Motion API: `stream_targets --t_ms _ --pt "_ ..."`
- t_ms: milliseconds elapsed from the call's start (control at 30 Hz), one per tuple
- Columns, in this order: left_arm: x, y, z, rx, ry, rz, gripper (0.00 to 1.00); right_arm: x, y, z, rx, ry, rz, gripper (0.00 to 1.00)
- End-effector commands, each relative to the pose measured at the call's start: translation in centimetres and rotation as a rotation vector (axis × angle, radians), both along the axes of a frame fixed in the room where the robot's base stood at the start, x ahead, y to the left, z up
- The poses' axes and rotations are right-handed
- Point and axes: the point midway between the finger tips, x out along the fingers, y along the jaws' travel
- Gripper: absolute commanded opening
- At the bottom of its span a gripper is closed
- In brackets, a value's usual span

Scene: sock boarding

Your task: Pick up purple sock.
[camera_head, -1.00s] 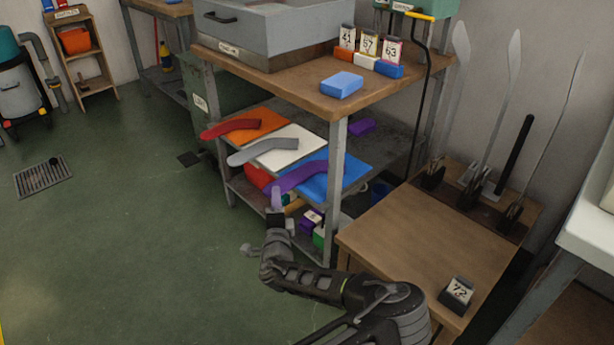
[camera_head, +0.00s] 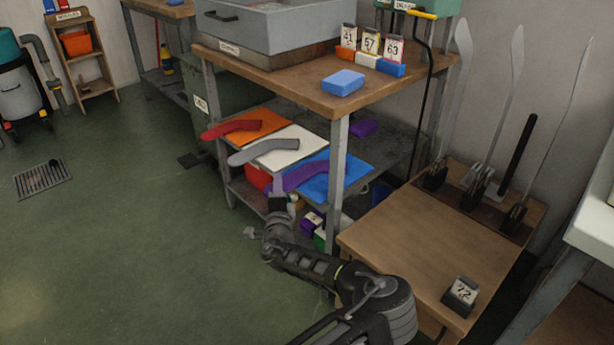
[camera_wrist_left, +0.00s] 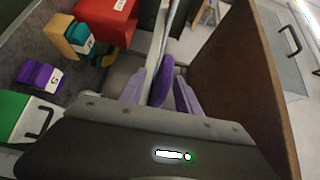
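The purple sock (camera_head: 305,176) lies on the blue mat (camera_head: 345,180) on the rack's middle shelf, with its toe end over the front edge. My left gripper (camera_head: 280,187) is at that toe end, reaching up from below. In the left wrist view, the purple sock (camera_wrist_left: 162,84) shows edge-on between the two lavender fingers of the left gripper (camera_wrist_left: 158,92). The fingers stand apart, with a gap beside the sock, so the gripper looks open around it. Whether either finger touches the sock is unclear. My right gripper is not in view.
A red sock (camera_head: 230,128) on an orange mat and a grey sock (camera_head: 262,151) on a white mat lie beside it. The rack's front leg (camera_head: 338,185) stands close right of the purple sock. A wooden table (camera_head: 420,245) is further right.

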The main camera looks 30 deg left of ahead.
Motion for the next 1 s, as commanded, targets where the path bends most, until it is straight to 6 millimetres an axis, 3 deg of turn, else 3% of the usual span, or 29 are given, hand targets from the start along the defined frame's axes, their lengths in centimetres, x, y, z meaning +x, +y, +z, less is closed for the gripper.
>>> stream_targets --t_ms 400,867,1000 --pt "-0.02 -0.03 0.0 0.0 0.0 0.0 0.39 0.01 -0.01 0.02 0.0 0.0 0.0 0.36" --pt "-0.03 -0.03 -0.01 0.0 0.0 0.0 0.02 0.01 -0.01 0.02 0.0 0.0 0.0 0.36" --pt "-0.02 -0.03 0.0 0.0 0.0 0.0 0.0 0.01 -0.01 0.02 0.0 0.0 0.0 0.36"
